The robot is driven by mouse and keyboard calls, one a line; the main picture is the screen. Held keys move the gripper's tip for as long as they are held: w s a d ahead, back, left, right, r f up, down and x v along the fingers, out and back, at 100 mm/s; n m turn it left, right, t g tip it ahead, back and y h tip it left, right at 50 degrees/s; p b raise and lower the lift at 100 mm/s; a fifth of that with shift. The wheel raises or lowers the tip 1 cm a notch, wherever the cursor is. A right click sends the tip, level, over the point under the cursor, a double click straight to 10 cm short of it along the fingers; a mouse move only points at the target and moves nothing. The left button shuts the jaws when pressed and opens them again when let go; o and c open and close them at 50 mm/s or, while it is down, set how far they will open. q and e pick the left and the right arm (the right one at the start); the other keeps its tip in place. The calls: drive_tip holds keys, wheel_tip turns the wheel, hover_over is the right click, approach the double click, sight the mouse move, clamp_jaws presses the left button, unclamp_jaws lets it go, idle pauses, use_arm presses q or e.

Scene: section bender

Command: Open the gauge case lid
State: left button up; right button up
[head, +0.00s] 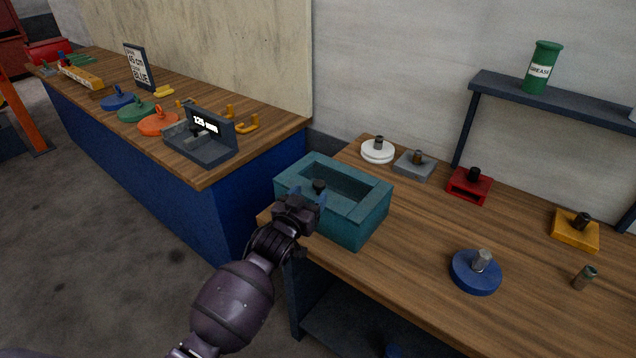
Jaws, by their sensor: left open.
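A dark grey case (205,152), which looks like the gauge case, sits on the near end of the left bench. Its lid (209,126) stands raised and shows a "125 mm" label. A small dark item shows inside it, too small to make out. My left gripper (308,197) is open, well to the right of this case. It is over the near left side of a teal box (368,207), beside a dark knob (319,186). I cannot tell whether the fingers touch the knob or box. My right gripper is not in view.
The teal box has an open recess and stands at the left corner of the right bench (420,240). Several knobbed pieces stand on that bench, including a blue disc (476,272) and a red block (468,186). A shelf (560,100) holds a green grease can (541,68).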

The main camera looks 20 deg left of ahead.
sight(316, 187)
use_arm(q)
drive_tip(key=shift+w+d, duration=0.2)
drive_tip(key=shift+w, duration=1.3)
drive_tip(key=shift+w+d, duration=0.2)
drive_tip(key=shift+w, duration=1.25)
clamp_jaws()
